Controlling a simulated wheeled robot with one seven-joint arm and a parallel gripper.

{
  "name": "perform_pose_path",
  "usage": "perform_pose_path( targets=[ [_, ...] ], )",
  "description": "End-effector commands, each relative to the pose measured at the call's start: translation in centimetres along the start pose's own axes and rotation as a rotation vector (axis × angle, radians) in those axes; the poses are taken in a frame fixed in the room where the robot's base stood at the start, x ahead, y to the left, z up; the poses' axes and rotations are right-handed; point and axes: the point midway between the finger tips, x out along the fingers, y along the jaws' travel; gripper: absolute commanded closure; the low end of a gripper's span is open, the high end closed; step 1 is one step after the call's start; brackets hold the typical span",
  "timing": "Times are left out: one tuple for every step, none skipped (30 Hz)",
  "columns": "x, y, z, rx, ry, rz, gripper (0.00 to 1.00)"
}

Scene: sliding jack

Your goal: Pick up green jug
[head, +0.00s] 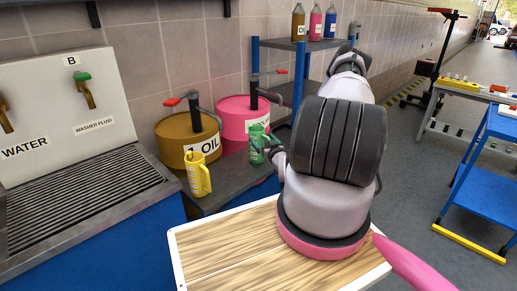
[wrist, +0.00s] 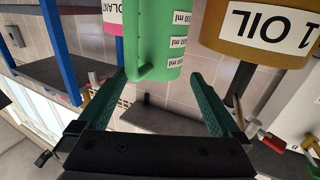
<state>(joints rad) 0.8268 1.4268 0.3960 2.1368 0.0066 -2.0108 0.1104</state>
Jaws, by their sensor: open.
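The green jug (head: 256,138) stands upright on the dark counter beside the pink drum. My gripper (head: 271,146) is close to it on its right side and covers part of it in the head view. In the wrist view, which is upside down, the green jug (wrist: 160,38) with white "ml" labels is ahead of my gripper (wrist: 159,78). The two green fingers are spread apart, and the jug lies between their lines near the fingertips. I cannot tell whether a finger touches it.
A yellow jug (head: 198,174) stands left of the green jug, before the brown oil drum (head: 187,136). The pink drum (head: 245,117) is close behind. A blue-framed shelf (head: 296,44) holds several bottles. A wooden tabletop (head: 228,246) lies in front.

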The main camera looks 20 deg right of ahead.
Motion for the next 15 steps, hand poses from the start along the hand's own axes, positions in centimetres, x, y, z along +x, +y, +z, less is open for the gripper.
perform_pose_path(
  targets=[
    [0.6,0.0,0.0,-0.001,0.000,0.000,0.00],
    [0.8,0.0,0.0,0.000,-0.001,0.000,0.00],
    [1.0,0.0,0.0,0.000,-0.001,0.000,0.00],
    [1.2,0.0,0.0,0.000,-0.001,0.000,0.00],
    [1.4,0.0,0.0,0.000,0.000,0.000,0.00],
    [1.8,0.0,0.1,0.000,0.000,-0.001,0.00],
    [2.1,0.0,0.1,0.000,0.000,-0.001,0.00],
    [2.6,0.0,0.2,-0.001,0.000,-0.002,0.00],
    [3.2,0.1,0.2,-0.002,0.000,-0.002,0.00],
    [3.7,0.1,0.3,-0.002,0.001,-0.002,0.00],
    [4.2,0.2,0.3,-0.002,0.001,-0.001,0.00],
    [4.8,0.1,0.4,-0.001,0.000,-0.002,0.00],
    [5.2,0.2,0.3,-0.001,0.000,-0.001,0.00],
    [5.5,0.2,0.3,-0.002,0.001,-0.001,0.00],
    [5.9,0.2,0.3,-0.001,0.000,-0.001,0.00]
  ],
)
